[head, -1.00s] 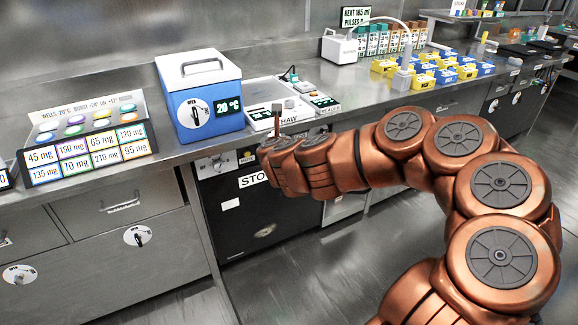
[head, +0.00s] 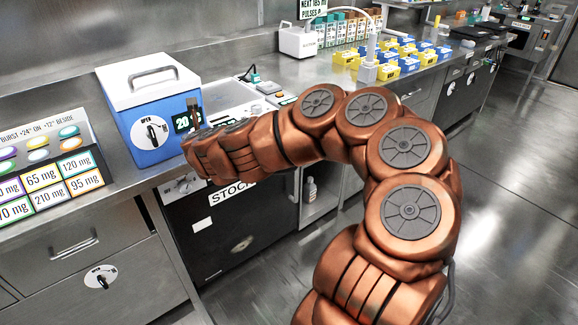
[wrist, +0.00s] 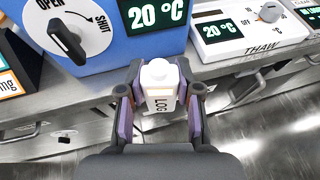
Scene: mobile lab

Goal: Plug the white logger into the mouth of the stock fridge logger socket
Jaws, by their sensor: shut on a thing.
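The white logger (wrist: 160,88), marked LOG, is upright between the fingers of my gripper (wrist: 160,100) in the wrist view. My gripper is shut on it, in front of the counter edge. In the head view my arm hides the logger and most of my gripper. The stock fridge (head: 225,235) is the black-fronted unit under the counter, with a STOCK label (head: 232,194) partly behind my arm. I cannot make out the logger socket; it may be behind my arm.
The blue cooler box (head: 152,110) with a white lid stands on the counter just beyond my gripper. Right of it is the white THAW unit (wrist: 245,38). A row of colored buttons (head: 40,150) is at left. The floor (head: 500,230) at right is clear.

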